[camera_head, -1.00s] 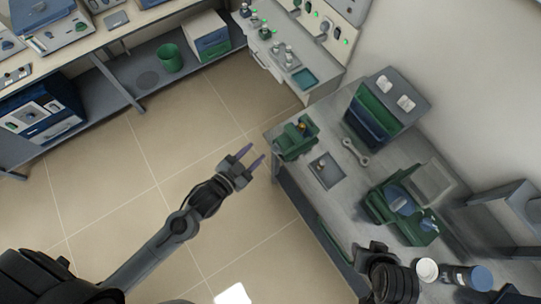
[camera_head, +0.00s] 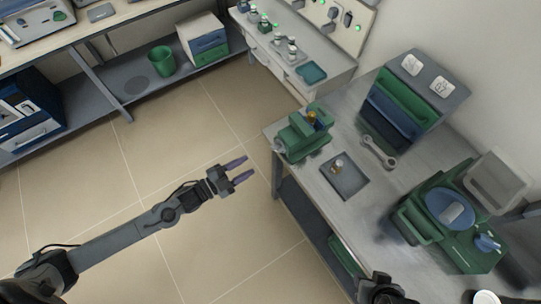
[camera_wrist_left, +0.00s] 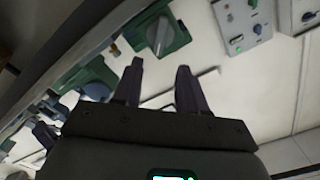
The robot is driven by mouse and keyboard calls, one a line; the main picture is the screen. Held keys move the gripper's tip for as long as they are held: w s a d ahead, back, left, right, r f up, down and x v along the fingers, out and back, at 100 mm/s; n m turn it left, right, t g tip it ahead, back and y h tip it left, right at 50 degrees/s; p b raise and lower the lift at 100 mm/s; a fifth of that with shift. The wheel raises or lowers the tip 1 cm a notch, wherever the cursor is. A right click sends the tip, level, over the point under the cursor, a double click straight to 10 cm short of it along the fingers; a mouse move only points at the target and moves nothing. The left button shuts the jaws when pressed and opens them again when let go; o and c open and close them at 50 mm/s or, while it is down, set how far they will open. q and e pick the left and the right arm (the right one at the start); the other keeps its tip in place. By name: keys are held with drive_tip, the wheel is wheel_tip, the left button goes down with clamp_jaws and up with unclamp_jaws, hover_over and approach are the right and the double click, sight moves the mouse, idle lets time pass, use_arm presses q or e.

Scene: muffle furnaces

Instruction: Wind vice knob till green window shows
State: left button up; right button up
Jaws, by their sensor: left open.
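A green vice (camera_head: 303,139) stands on the near left corner of the grey bench, with a small yellow part (camera_head: 312,116) on top. A pale grey round end, possibly the knob (camera_head: 279,147), faces left; I make out no green window. My left gripper (camera_head: 247,167) is open and empty over the floor, left of the vice and apart from it. Its two purple fingers also show apart in the left wrist view (camera_wrist_left: 160,66). My dark right arm end (camera_head: 383,291) shows at the bottom edge; its fingers are not clear.
Floor around my left gripper is clear.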

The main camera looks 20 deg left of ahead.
sight(275, 150)
use_arm(q)
drive_tip(key=b+x, duration=0.1)
drive_tip(key=x, duration=0.9)
drive_tip(key=shift+w+d, duration=0.2)
clamp_jaws()
